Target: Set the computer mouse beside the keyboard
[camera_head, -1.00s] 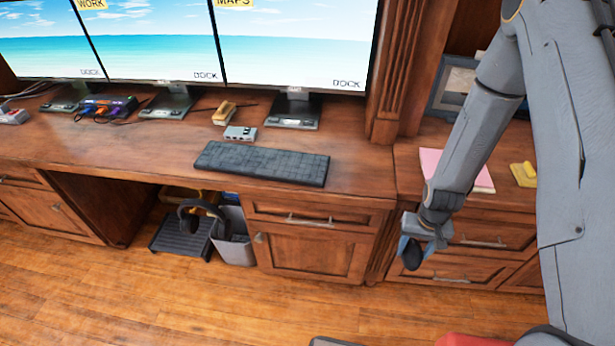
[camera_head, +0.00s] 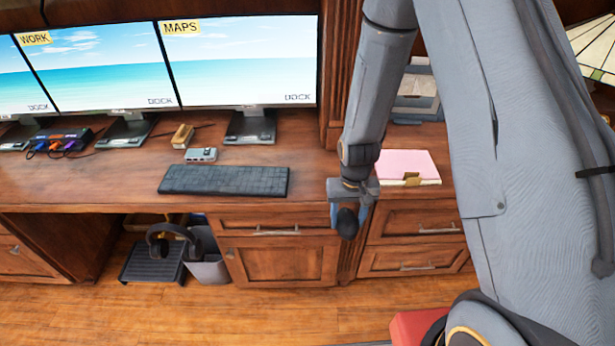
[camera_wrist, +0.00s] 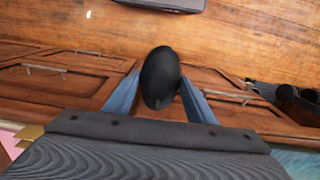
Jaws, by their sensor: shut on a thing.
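The computer mouse (camera_head: 348,224) is dark and rounded. My gripper (camera_head: 348,205) is shut on it and holds it in the air in front of the cabinet, below the desktop's front edge in the head view. In the wrist view the black mouse (camera_wrist: 160,78) sits between the two blue fingers of my gripper (camera_wrist: 158,92). The dark keyboard (camera_head: 224,180) lies flat on the wooden desk (camera_head: 70,178), to the left of my gripper and apart from it. The desktop just right of the keyboard is bare.
A small grey hub (camera_head: 201,155) and a tan stapler-like item (camera_head: 183,136) lie behind the keyboard. Monitors (camera_head: 250,60) stand at the back. A pink pad (camera_head: 408,164) lies to the right. Below are a bin (camera_head: 208,262) and headphones (camera_head: 172,236).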

